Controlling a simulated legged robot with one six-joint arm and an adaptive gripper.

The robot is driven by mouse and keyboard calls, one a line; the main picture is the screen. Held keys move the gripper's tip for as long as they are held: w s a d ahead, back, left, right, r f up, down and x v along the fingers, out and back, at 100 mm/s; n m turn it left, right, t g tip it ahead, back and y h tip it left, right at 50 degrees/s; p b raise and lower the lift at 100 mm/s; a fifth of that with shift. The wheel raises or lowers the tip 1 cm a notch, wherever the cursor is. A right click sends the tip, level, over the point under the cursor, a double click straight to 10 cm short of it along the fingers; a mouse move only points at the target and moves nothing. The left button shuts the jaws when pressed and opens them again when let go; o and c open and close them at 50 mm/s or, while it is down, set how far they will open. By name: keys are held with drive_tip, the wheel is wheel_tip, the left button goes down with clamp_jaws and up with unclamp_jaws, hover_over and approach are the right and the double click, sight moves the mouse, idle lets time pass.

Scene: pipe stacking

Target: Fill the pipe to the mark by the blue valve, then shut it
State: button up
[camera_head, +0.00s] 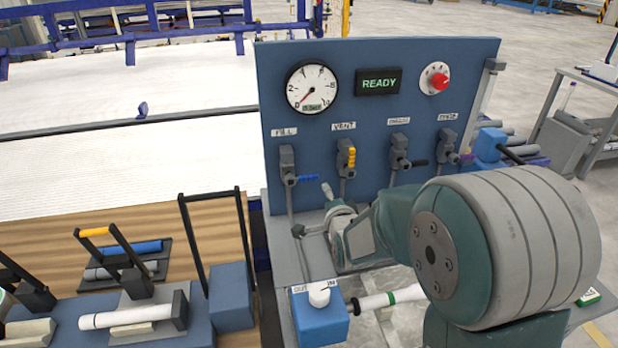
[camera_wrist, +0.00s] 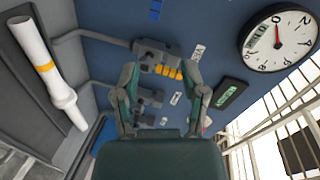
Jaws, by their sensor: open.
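The blue valve handle (camera_head: 309,178) under the FILL label points sideways to the right on the blue panel (camera_head: 400,75). It also shows at the top of the wrist view (camera_wrist: 155,10). The gauge (camera_head: 312,88) has its red needle near zero; it shows in the wrist view (camera_wrist: 278,38) too. A white pipe with a green band (camera_head: 390,298) lies partly behind my arm. The wrist view shows a white pipe with a yellow band (camera_wrist: 46,67); I cannot tell if it is the same one. My gripper (camera_head: 312,211) is open and empty, in front of the panel, below the valves.
The yellow VENT handle (camera_head: 350,160) hangs vertical. The black handle (camera_head: 418,162) and purple handle (camera_head: 466,157) point right. A display (camera_head: 380,83) reads READY beside a red knob (camera_head: 439,80). A blue block (camera_head: 321,325) with a white cap stands at the front.

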sight(310, 180)
drive_tip(key=w+a+f+m, duration=0.1)
drive_tip(key=w, duration=0.3)
drive_tip(key=w+a+f+t, duration=0.1)
drive_tip(key=w+a, duration=0.1)
drive_tip(key=w, duration=0.2)
drive_tip(key=w+a+f+m+t, duration=0.1)
drive_tip(key=w, duration=0.3)
drive_tip(key=shift+w+a+f+m+y, duration=0.2)
drive_tip(key=shift+w+f+m+y, duration=0.1)
clamp_jaws()
